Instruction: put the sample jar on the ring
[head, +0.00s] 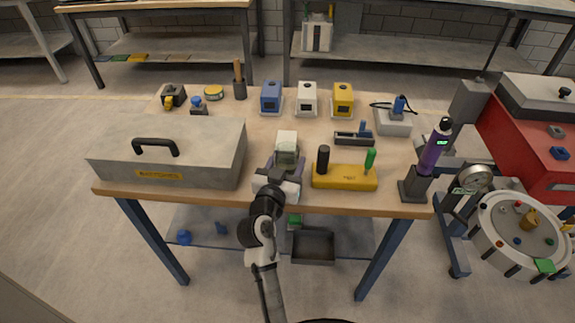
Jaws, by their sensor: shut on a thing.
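The jar looks about upright. Whether its base touches the tabletop or is raised is hidden by my gripper. I cannot make out for certain which thing is the ring. A round sandbed (486,247) with several small objects on it stands at the far right.
A large grey case (215,160) is left of my gripper. A yellow block (343,183) with black and green handles is close on the right. A purple tool (435,150) stands upright at the right edge. Blue, white and yellow boxes (342,97) line the back.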

